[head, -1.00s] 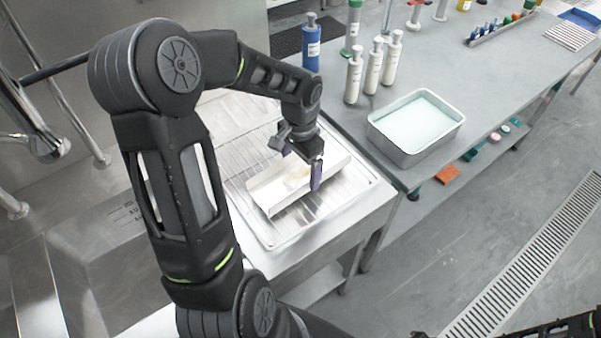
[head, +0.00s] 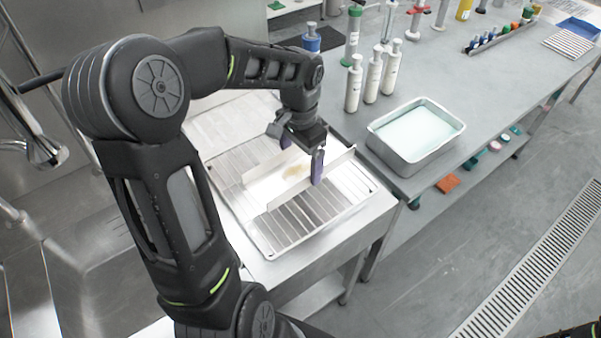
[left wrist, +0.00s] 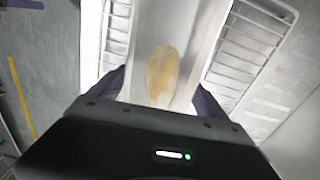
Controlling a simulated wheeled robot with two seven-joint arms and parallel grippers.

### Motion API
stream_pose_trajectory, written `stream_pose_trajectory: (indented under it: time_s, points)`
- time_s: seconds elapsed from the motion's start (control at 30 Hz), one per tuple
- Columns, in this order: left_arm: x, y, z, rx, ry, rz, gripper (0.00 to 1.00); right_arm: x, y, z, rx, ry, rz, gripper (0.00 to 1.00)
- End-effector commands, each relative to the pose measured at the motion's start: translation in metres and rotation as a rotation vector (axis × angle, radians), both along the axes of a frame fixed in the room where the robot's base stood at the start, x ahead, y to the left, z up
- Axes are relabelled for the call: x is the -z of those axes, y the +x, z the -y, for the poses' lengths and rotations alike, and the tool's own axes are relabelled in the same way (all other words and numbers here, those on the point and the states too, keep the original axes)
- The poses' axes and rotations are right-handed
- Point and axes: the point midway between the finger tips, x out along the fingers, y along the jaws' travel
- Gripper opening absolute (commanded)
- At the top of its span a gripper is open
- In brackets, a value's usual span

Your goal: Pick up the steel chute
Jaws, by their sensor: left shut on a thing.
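The steel chute (head: 265,188) is a pale, open channel with raised side walls and a yellow-brown stain on its floor. In the head view my left gripper (head: 301,163) straddles it, with purple fingertips on the outside of its two walls. The gripper is shut on the chute, which appears raised above the ribbed drainer. In the left wrist view the chute (left wrist: 190,30) runs up between the fingers with the stain (left wrist: 162,75) in the middle. My right gripper is not in view.
The drainer tray (head: 262,243) lies beneath on a steel counter beside the sink. A steel pan (head: 390,143) of pale liquid stands right, on a grey table. Several white bottles (head: 373,75) and a blue bottle (head: 311,42) stand behind.

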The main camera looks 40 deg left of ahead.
Motion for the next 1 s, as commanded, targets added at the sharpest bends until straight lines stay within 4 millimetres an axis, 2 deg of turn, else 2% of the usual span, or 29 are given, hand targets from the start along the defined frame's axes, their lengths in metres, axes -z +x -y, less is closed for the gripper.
stream_pose_trajectory:
  time_s: [0.1, 0.3, 1.0]
  points:
    - [-0.022, 0.001, 0.000, 0.001, 0.002, 0.005, 0.25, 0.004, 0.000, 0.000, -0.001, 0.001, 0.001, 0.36]
    - [-0.043, 0.000, 0.000, 0.000, 0.001, 0.000, 0.25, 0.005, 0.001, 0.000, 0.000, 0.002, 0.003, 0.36]
    - [-0.045, 0.000, 0.000, 0.002, 0.005, 0.000, 0.25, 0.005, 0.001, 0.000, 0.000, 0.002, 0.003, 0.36]
